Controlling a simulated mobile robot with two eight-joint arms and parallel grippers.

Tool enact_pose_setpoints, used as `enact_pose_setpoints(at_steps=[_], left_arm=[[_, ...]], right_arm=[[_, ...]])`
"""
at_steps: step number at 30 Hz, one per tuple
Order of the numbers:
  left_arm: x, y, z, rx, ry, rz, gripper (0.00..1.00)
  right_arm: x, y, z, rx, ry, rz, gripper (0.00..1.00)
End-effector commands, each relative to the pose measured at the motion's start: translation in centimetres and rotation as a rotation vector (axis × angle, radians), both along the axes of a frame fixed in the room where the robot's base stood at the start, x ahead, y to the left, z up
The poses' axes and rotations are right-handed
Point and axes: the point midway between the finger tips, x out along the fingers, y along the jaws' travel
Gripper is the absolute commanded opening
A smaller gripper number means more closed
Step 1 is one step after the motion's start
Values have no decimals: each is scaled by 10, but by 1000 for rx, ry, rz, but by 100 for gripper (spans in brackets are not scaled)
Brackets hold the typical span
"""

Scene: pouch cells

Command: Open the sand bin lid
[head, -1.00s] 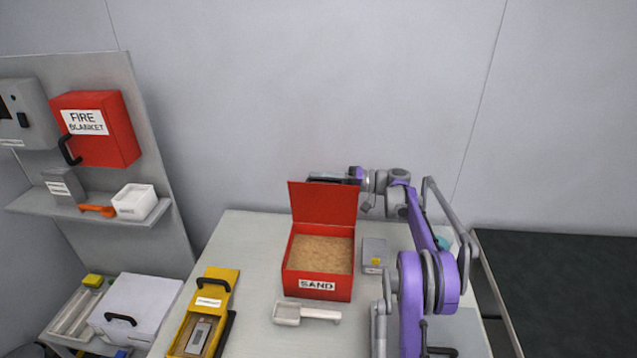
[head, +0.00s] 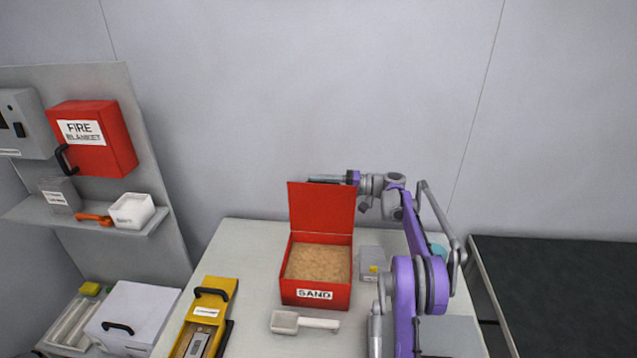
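The red sand bin (head: 316,296) stands on the table, labelled SAND and full of brown sand (head: 318,263). Its red lid (head: 321,207) stands upright at the back edge, so the bin is open. My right gripper (head: 328,179) is at the top edge of the lid, on its far side and partly hidden by it. I cannot tell whether its fingers are open or shut, or whether they touch the lid. My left gripper is not in view.
A white scoop (head: 305,322) lies in front of the bin. A small grey box (head: 372,262) stands right of it, close to my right arm. A yellow case (head: 212,300) is at the left. A red fire blanket box (head: 93,138) hangs on the panel.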

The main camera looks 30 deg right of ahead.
Motion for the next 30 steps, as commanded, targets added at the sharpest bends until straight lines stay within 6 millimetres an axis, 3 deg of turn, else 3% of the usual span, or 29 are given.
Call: enact_pose_setpoints(at_steps=[1, 3, 14, 30], left_arm=[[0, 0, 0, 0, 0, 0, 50], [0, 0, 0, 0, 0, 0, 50], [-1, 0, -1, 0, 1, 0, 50], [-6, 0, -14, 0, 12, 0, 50]], right_arm=[[0, 0, 0, 0, 0, 0, 40], [0, 0, 0, 0, 0, 0, 50], [-4, -4, 0, 0, 0, -1, 50], [-63, -75, -1, 0, 0, -1, 50]])
